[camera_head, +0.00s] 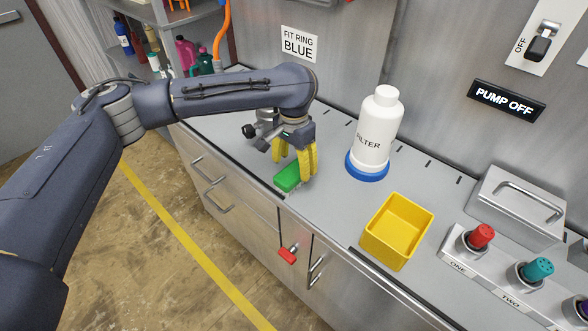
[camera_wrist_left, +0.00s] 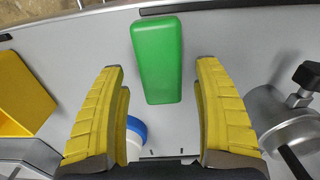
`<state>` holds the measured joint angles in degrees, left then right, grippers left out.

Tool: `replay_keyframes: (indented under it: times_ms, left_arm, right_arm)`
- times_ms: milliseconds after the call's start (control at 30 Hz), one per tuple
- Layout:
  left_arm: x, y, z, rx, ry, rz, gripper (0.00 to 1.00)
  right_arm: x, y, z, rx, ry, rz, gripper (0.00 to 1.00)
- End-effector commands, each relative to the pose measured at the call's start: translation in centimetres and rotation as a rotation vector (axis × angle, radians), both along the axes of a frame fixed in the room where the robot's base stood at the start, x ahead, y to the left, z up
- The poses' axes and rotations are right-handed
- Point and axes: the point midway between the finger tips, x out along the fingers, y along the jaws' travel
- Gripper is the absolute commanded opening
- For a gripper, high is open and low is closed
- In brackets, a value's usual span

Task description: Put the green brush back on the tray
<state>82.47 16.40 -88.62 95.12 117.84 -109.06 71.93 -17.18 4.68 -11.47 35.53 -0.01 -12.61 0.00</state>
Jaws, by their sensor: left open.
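The green brush (camera_head: 287,178) lies on the grey counter near its front edge, with pale bristles just showing under it. My left gripper (camera_head: 296,163) is open above the brush, its yellow fingers pointing down. In the left wrist view the green block of the brush (camera_wrist_left: 157,55) lies between and beyond the two fingertips (camera_wrist_left: 161,68), with a gap on each side. No flat tray is clearly visible; a yellow open box (camera_head: 397,231) stands to the right on the counter. My right gripper is not in view.
A white filter bottle (camera_head: 376,130) in a blue ring (camera_head: 367,167) stands behind and right of the gripper. A metal fitting (camera_wrist_left: 285,115) with a black knob is close beside it. A valve panel with red (camera_head: 481,236) and teal (camera_head: 537,268) caps is at right.

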Motion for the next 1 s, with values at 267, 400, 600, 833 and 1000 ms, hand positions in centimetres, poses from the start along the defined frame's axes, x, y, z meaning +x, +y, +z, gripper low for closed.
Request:
replay_keyframes:
  times_ms: [267, 400, 600, 833, 1000]
  left_arm:
    - [0.1, 0.1, 4.8, 0.002, -0.004, 0.0, 0.69]
    - [0.1, 0.0, 6.7, 0.001, -0.002, 0.0, 0.69]
    - [0.0, 0.0, 8.6, 0.001, -0.001, 0.0, 0.69]
    - [0.0, 0.0, 9.4, 0.001, 0.0, 0.0, 0.69]
    - [0.0, 0.0, 9.4, 0.001, 0.001, 0.0, 0.69]
  right_arm:
    - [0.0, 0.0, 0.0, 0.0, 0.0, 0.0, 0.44]
    - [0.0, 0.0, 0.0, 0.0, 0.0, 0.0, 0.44]
    - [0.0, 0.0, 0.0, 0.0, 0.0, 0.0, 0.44]
    - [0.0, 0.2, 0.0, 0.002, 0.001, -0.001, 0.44]
    - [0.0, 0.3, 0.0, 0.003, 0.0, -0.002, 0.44]
